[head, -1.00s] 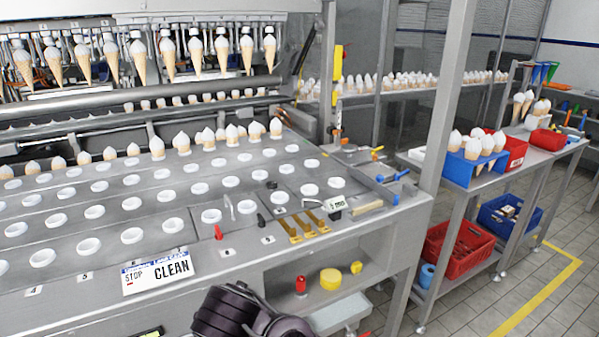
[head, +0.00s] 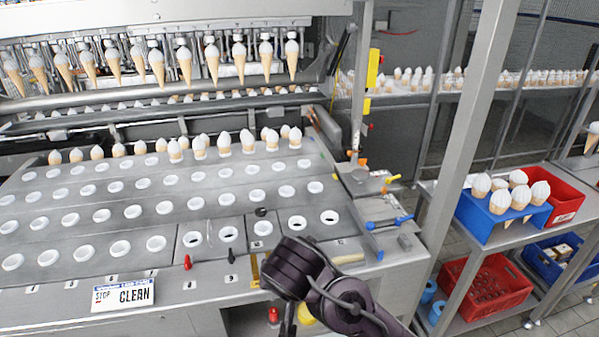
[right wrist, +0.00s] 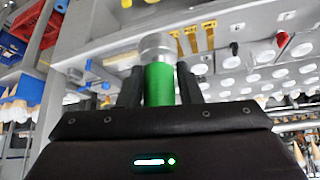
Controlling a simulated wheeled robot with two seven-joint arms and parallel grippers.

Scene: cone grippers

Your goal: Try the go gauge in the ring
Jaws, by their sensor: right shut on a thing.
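My right gripper (right wrist: 159,72) is shut on a green cylinder with a grey metal end, which I take to be the go gauge (right wrist: 159,86), in the right wrist view. One finger is on each side of the green part, and the metal end points away from the gripper. In the head view my right arm covers the front edge of the bench, and I cannot make out the gauge there. White rings sit in rows in the bench plates; one is the front ring (head: 297,223) beyond my arm. I cannot tell which ring the task means. My left gripper is not in view.
A CLEAN sign (head: 123,295) lies at the bench's front left. A red-handled piece (head: 187,262) and a blue-handled valve (head: 390,221) stand near the front and right edges. A blue tray of cones (head: 502,215) is on the side rack. Cones hang at the back.

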